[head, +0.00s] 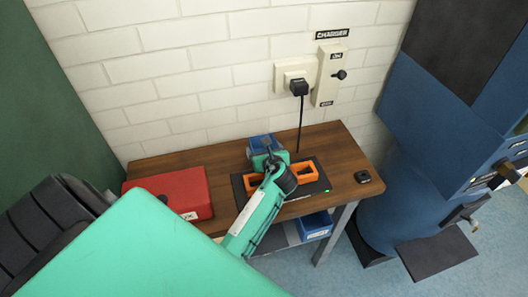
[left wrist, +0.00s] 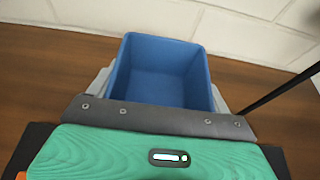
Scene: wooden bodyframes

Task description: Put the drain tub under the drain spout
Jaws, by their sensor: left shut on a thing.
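A blue open-topped tub (head: 257,143) is at the back middle of the wooden table, partly hidden by my left gripper (head: 266,152). The left wrist view shows the empty tub (left wrist: 158,72) between the grey fingers of the left gripper (left wrist: 160,100), which is shut on it. I cannot tell whether the tub touches the table. A grey spout-like fitting (head: 465,214) sticks out of the blue machine at the right, above a dark plate (head: 436,253). My right gripper is not in view.
A red case (head: 172,193) lies at the table's left. An orange frame (head: 304,173) lies on a black mat beside my left arm. Another blue bin (head: 315,226) sits on the lower shelf. A black cable (head: 301,125) hangs from the wall socket. The dark plate looks bare.

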